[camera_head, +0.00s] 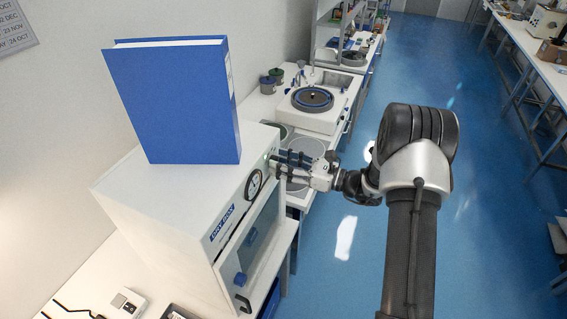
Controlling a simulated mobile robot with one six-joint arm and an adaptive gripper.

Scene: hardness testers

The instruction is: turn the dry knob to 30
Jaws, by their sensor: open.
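The white dry box (160,195) stands on the bench at the left, with a blue "DRY BOX" label (222,223) and a round dial gauge (254,185) on its front. My gripper (277,163) is open at the far upper end of that front, just past the gauge, with its fingers pointing left at the panel. The dry knob cannot be made out; the fingers cover that part of the panel. I cannot tell whether the fingers touch anything there. No scale or setting is readable.
A tall blue binder (180,105) stands on top of the dry box. A white machine with a round dark plate (312,99) stands behind. The blue floor (335,240) at right is open.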

